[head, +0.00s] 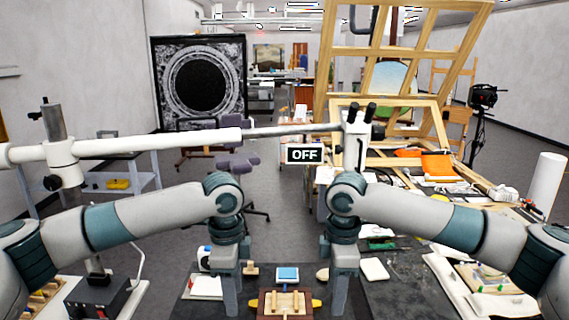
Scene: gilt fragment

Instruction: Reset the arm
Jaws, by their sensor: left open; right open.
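My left gripper (232,292) points down over the front of the dark worktop, left of centre. My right gripper (341,290) points down right of centre. Both are open, and I see nothing held in either. A long white boom arm (150,141) runs from a post (55,135) at left across the view. A thin grey rod (290,130) continues it to a white microscope head (355,140) with black eyepieces. The boom passes above and behind my forearms. A black "OFF" sign (304,155) shows below the rod.
A wooden piece with pegs (285,303) and a blue-topped block (287,273) lie between my grippers. A black control box (97,295) stands at front left. A wooden frame (325,80) rises behind the cluttered right bench. Dark worktop at right (400,295) is partly bare.

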